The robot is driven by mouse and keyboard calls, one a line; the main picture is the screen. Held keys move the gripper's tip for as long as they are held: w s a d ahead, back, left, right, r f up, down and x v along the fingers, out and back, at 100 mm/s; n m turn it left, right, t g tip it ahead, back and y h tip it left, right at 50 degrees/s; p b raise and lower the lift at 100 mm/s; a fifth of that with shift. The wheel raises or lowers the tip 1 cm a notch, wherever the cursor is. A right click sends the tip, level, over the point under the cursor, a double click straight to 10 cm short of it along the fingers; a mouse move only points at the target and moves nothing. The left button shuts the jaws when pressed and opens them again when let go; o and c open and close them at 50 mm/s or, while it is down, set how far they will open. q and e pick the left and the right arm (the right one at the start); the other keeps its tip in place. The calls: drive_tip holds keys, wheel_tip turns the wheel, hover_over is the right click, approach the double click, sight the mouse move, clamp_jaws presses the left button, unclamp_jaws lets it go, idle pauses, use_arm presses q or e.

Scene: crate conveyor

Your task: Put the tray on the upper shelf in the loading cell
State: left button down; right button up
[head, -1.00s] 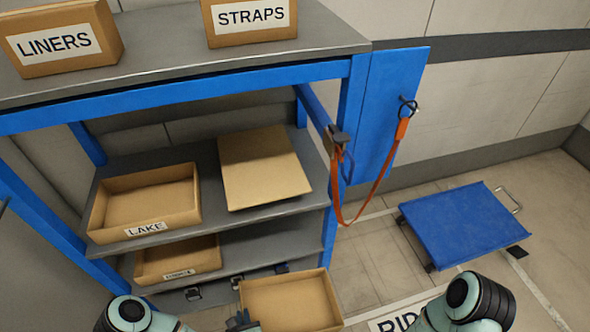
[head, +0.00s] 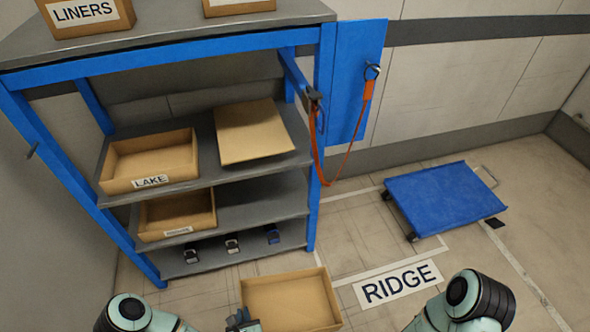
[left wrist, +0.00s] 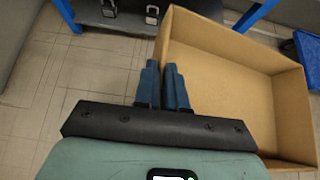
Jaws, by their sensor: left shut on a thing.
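An open, empty cardboard tray (head: 290,302) is at the bottom middle of the head view, and in the left wrist view (left wrist: 232,88). My left gripper (head: 238,320) is shut on the tray's left wall; its dark blue fingers (left wrist: 161,72) show in the wrist view. The shelf rack's upper shelf (head: 205,178) holds an open tray labelled LAKE (head: 150,160) at left and a plain, flat-topped cardboard piece (head: 254,132) at right. The tray appears in front of the rack, apart from this shelf. My right arm shows at lower right, but its gripper is out of view.
The lower shelf (head: 262,202) holds another open tray (head: 178,214) at left and is bare at right. Several small dark devices sit on the bottom level. An orange strap (head: 320,155) hangs at the rack's right post. A blue cart (head: 445,198) stands at right, near a RIDGE floor sign (head: 398,285).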

use_arm(q)
drive_tip(key=shift+m+h, duration=0.4)
drive_tip(key=shift+m, duration=0.1)
drive_tip(key=w+r, duration=0.1)
drive_tip(key=w+a+r, duration=0.1)
drive_tip(key=w+r, duration=0.1)
drive_tip(key=w+a+r, duration=0.1)
drive_tip(key=w, duration=0.1)
drive_tip(key=shift+w+r, duration=0.2)
drive_tip(key=shift+r, duration=0.05)
drive_tip(key=w+r+m+h+p, duration=0.1)
drive_tip(key=w+r+p, duration=0.1)
drive_tip(key=r+p, duration=0.7)
drive_tip(key=w+r+m+h+p, duration=0.1)
drive_tip(key=r+p, duration=0.9)
drive_tip(key=r, duration=1.1)
drive_tip(key=shift+w, duration=0.85)
use_arm(e)
drive_tip(key=s+a+r+g, duration=0.1)
drive_tip(key=s+a+r, duration=0.1)
drive_tip(key=r, duration=0.7)
drive_tip(key=s+a+r+g+y, duration=0.1)
drive_tip(key=s+r, duration=0.4)
drive_tip(key=r, duration=0.5)
drive_tip(key=shift+s+a+n+g, duration=0.2)
drive_tip(key=shift+a+n+g, duration=0.25)
drive_tip(key=shift+g, duration=0.25)
use_arm(q)
drive_tip(key=shift+s, duration=0.1)
